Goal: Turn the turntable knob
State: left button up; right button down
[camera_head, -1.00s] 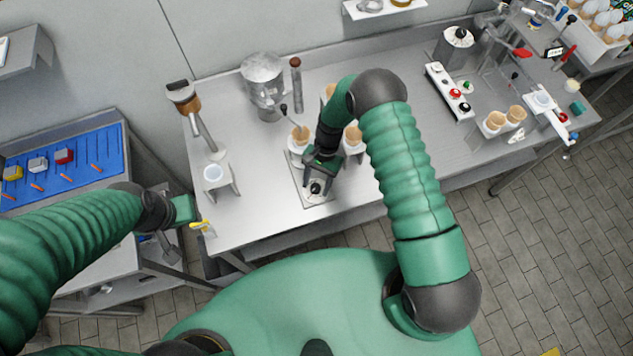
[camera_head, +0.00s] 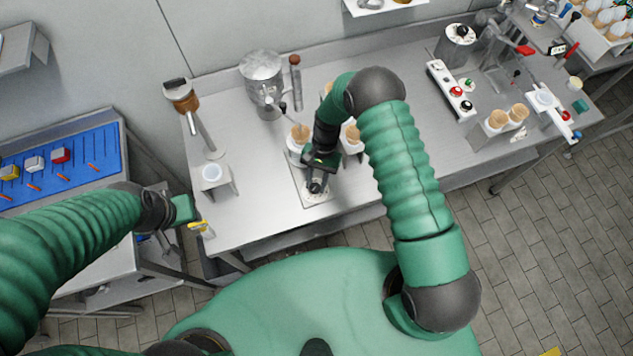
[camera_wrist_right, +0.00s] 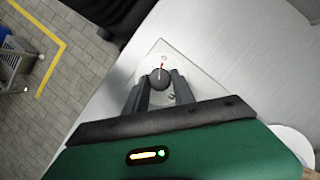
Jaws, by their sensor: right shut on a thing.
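A metal pitcher (camera_head: 262,82) stands behind the turntable. A panel with red and green buttons (camera_head: 451,91) and a holder with cones (camera_head: 497,125) are at the right. The table front left is clear.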

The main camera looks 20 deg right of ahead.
jog(key=shift+w+a+f+n+h+b, duration=0.15)
jog(key=shift+n+h+b, duration=0.25)
jog(key=shift+n+b, duration=0.7)
jog(key=n+h+b, duration=0.1)
jog(key=n, duration=0.1)
jog(key=shift+n+g+b, duration=0.3)
jog(key=shift+n+b, duration=0.1)
jog(key=n, duration=0.1)
jog(key=n+h+b, duration=0.1)
jog(key=shift+a+r+n, duration=0.15)
jog(key=shift+r+n, duration=0.05)
jog(key=shift+n, duration=0.2)
jog(key=n+h+b, duration=0.1)
jog(key=n, duration=0.2)
jog(key=shift+a+n, duration=0.15)
jog(key=shift+n, duration=0.15)
jog(key=n+h, duration=0.1)
jog(key=n, duration=0.1)
jog(key=n+t+h+b, duration=0.1)
jog(key=n, duration=0.2)
jog(key=shift+a+r, duration=0.1)
jog(key=n, duration=0.2)
jog(key=n+t+h, duration=0.1)
jog(key=n, duration=0.1)
jog(key=n+t, duration=0.1)
jog(key=n, duration=0.1)
jog(key=shift+s, duration=0.25)
jog(key=shift+n, duration=0.3)
